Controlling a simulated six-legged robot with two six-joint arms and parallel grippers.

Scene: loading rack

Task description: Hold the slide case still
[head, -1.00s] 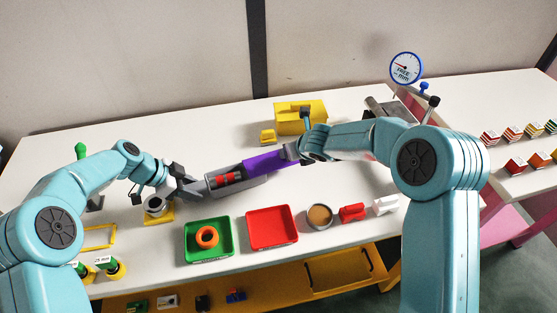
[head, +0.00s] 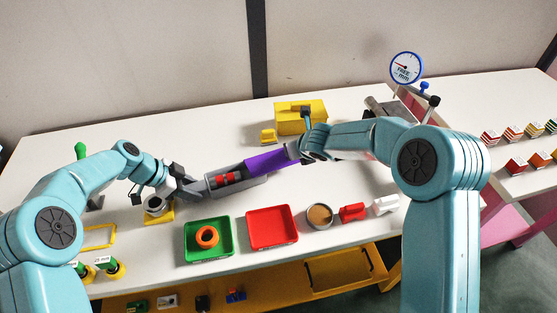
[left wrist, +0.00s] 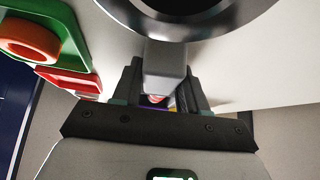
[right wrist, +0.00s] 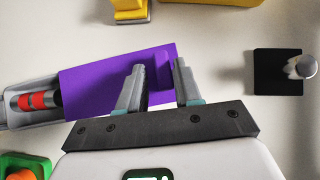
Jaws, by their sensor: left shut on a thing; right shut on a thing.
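The slide case is a long grey tray (head: 245,184) with a purple sleeve (head: 268,163) over its right part. Red and dark cylindrical pieces (head: 227,178) show in its open part. In the right wrist view the sleeve (right wrist: 100,92) lies across the left half. My left gripper (head: 182,183) is shut on the left end of the case; in the left wrist view its jaws hold a grey block (left wrist: 165,65). My right gripper (head: 297,150) is shut on the sleeve's right end, with a purple ridge between its fingers (right wrist: 160,72).
A green tray (head: 231,250) with an orange ring (head: 207,237) and a red tray (head: 272,213) stand in front of the case. A yellow box (head: 288,119) stands behind it. A round tan-filled dish (head: 319,216) sits at the right.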

